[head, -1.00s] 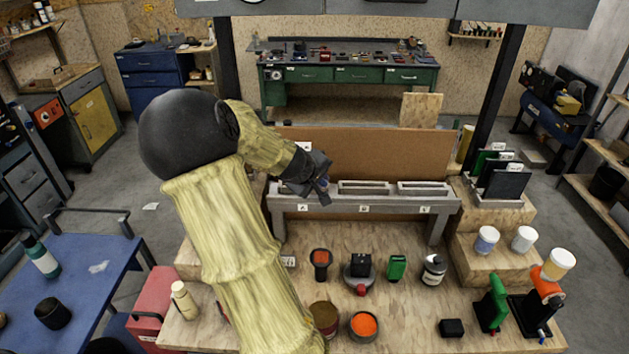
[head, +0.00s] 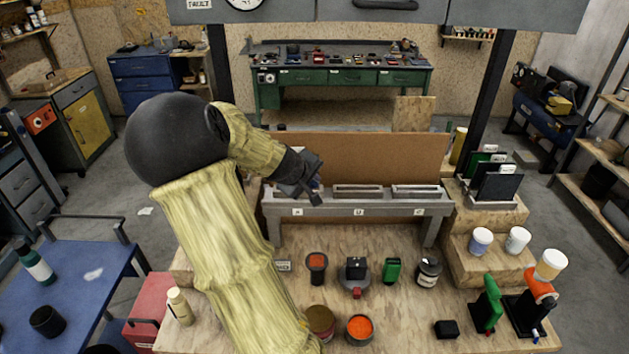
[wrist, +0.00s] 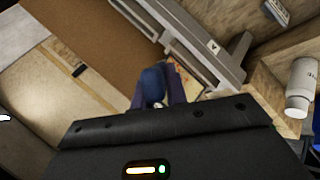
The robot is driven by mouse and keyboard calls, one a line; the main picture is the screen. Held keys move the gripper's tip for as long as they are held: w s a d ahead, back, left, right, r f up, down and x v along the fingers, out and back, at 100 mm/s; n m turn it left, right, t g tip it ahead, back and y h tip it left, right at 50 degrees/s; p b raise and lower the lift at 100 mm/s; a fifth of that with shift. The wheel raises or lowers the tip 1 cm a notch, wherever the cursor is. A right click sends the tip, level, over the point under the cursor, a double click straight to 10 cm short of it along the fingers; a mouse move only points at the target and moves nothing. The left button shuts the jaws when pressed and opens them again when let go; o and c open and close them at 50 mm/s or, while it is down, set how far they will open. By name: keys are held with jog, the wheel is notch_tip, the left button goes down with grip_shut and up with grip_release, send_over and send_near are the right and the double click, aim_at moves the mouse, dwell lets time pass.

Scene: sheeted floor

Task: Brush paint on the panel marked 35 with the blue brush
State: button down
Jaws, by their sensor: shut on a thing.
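My gripper (head: 310,190) is at the left end of the grey slotted rack (head: 385,208), in front of the brown board. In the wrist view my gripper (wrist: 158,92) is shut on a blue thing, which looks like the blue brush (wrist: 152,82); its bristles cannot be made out. The grey rack (wrist: 200,50) lies just beyond the fingers there. An open tin of orange paint (head: 360,329) and a brownish tin (head: 320,322) stand on the bench front. Dark upright panels (head: 498,182) with white labels stand in a holder at right. I cannot read a 35 anywhere.
The brown upright board (head: 375,160) backs the rack. Pale jars (head: 480,240) stand on the right step, and a cream bottle (head: 180,307) at left. The wood in front of the rack is partly clear.

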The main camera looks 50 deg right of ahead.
jog(key=shift+w+a, duration=1.05)
jog(key=shift+w, duration=0.3)
jog(key=shift+w+a, duration=1.25)
jog(key=shift+w, duration=0.2)
jog(key=shift+w+a+p, duration=0.2)
jog(key=shift+w+a, duration=0.45)
jog(key=shift+w, duration=0.15)
jog(key=shift+w+a+p, duration=0.2)
jog(key=shift+w+a, duration=0.4)
jog(key=shift+w, duration=0.2)
jog(key=shift+d+r+p, duration=0.1)
jog(key=shift+r+p, duration=0.4)
jog(key=shift+r, duration=0.2)
